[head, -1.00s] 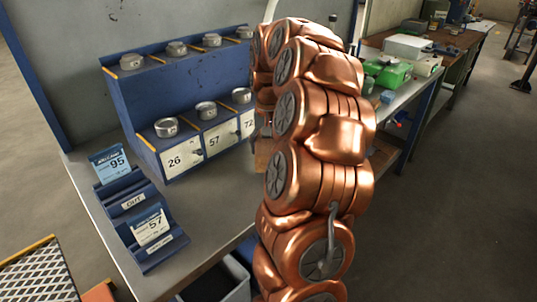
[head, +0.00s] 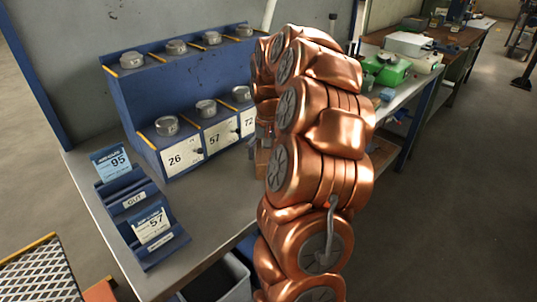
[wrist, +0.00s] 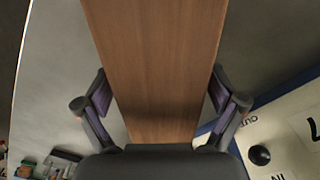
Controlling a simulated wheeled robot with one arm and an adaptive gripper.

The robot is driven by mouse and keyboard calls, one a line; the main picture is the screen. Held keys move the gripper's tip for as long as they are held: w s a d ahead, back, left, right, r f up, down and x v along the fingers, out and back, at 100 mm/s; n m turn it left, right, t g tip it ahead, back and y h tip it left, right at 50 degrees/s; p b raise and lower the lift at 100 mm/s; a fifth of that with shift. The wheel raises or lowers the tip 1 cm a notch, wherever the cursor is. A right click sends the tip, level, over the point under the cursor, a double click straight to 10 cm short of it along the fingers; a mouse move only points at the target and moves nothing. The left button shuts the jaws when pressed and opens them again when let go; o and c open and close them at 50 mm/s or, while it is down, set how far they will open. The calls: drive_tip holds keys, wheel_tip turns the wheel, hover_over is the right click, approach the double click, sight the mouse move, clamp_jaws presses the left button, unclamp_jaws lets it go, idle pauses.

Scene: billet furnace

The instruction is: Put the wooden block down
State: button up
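The wooden block (wrist: 155,60) is a long brown piece filling the middle of the wrist view, running from the top edge to near my palm. My gripper (wrist: 160,100) has one dark finger with a purple pad on each side of it, and both pads appear to press its sides. In the head view a small part of the block (head: 263,160) shows at the left edge of my copper arm, over the grey workbench (head: 215,195). My arm hides the rest. I cannot tell whether the block touches the bench.
A blue rack (head: 135,105) with numbered bins and metal cups stands at the back of the bench. Blue card holders (head: 155,235) with cards 95 and 57 stand at front left. A grey bin (head: 222,280) is below the bench. Bench surface between holders and arm is clear.

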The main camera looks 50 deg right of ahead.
drive_tip(key=shift+r, duration=0.1)
wheel_tip(320, 180, up, 12)
drive_tip(key=shift+r+b, duration=0.1)
drive_tip(key=shift+b, duration=0.45)
idle(0.3)
